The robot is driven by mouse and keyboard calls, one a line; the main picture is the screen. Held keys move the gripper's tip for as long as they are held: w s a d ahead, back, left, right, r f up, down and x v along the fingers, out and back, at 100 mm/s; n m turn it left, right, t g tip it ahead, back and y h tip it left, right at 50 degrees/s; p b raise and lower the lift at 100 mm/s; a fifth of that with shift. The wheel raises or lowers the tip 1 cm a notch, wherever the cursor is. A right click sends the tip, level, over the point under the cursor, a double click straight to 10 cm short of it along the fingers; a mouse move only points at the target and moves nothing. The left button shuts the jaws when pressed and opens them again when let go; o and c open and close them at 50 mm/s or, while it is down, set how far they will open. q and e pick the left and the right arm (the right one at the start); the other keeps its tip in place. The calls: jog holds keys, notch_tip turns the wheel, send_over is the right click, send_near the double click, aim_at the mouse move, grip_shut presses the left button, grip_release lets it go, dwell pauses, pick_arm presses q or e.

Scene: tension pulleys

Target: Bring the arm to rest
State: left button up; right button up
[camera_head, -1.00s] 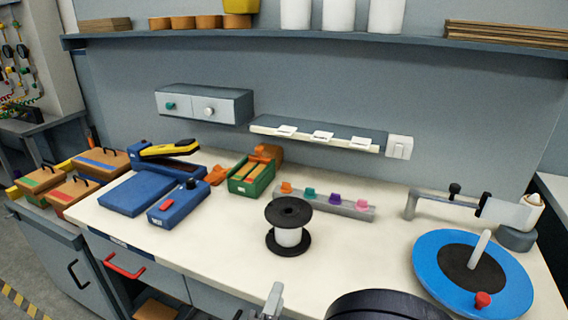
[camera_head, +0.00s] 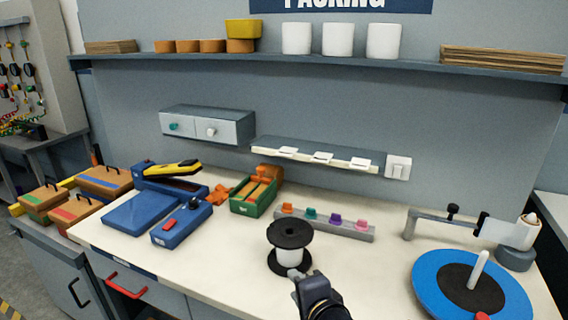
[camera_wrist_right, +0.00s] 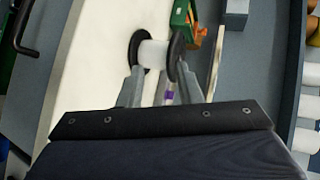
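My right gripper (camera_head: 296,275) comes in from the bottom of the head view, just in front of a spool (camera_head: 290,236) with black flanges and a white core. The spool stands upright on the bench. In the right wrist view the two fingers of the right gripper (camera_wrist_right: 160,72) are spread apart, with the spool (camera_wrist_right: 153,54) just ahead of their tips. I cannot tell whether they touch it. My left gripper is in neither view.
A blue turntable (camera_head: 435,283) with an upright peg and a bracket (camera_head: 430,215) stand at the right. Blue boxes (camera_head: 140,210), a green bin (camera_head: 248,200) and a grey peg rail (camera_head: 335,225) stand left and behind. A shelf (camera_head: 300,60) runs above.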

jog(key=s+d+f+n+g+h+p, duration=0.1)
jog(key=s+d+n+g, duration=0.6)
jog(key=s+d, duration=1.1)
jog(key=s+n+p, duration=0.1)
jog(key=n, duration=0.3)
jog(key=shift+s+f+n, duration=0.3)
jog(key=shift+s+n, duration=0.1)
